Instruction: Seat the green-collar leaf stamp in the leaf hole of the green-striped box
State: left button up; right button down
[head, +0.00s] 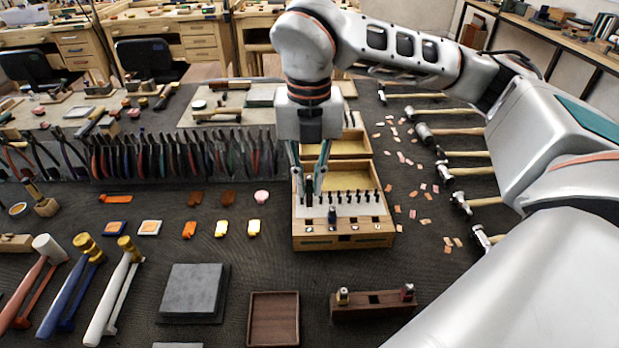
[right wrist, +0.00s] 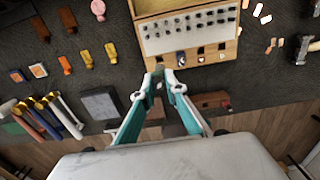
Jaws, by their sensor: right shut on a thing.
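The wooden stamp box (head: 343,240) stands right of the middle in the head view; small greenish marks show on its front. Its front ledge has a row of square holes, also seen in the right wrist view (right wrist: 201,52); I cannot tell which is the leaf hole. My right gripper (head: 310,192) points down over the box's left part, shut on a slim dark stamp (head: 309,184) mostly hidden by the fingers. Its collar colour cannot be made out. The fingertips also show in the right wrist view (right wrist: 164,80). My left gripper is not in view.
Several dark punches (head: 350,196) stand in the box's pale rack. A brown block (head: 372,309) with two stamps, a wooden tray (head: 273,320) and a grey slab (head: 195,290) lie in front. Hammers (head: 470,171) lie right.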

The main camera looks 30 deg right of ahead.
aim_at(309, 203)
jog(key=shift+f+b, duration=0.6)
jog(key=shift+f, duration=0.35)
jog(key=shift+f+b, duration=0.3)
jog(key=shift+f, duration=0.1)
jog(key=shift+f+b, duration=0.3)
jog(key=shift+f, duration=0.3)
pick_arm(q)
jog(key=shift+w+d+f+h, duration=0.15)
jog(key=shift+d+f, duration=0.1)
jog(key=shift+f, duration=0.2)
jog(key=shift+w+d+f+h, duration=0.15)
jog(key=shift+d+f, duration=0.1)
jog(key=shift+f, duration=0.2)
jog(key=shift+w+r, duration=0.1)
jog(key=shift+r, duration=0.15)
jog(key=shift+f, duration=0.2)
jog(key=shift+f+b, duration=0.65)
jog(key=shift+b, duration=0.15)
pick_arm(e)
jog(key=shift+f, duration=0.9)
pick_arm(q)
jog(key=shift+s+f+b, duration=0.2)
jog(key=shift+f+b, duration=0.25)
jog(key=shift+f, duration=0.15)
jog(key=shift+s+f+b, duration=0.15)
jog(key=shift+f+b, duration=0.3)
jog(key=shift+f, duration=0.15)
pick_arm(e)
jog(key=shift+f, duration=1.4)
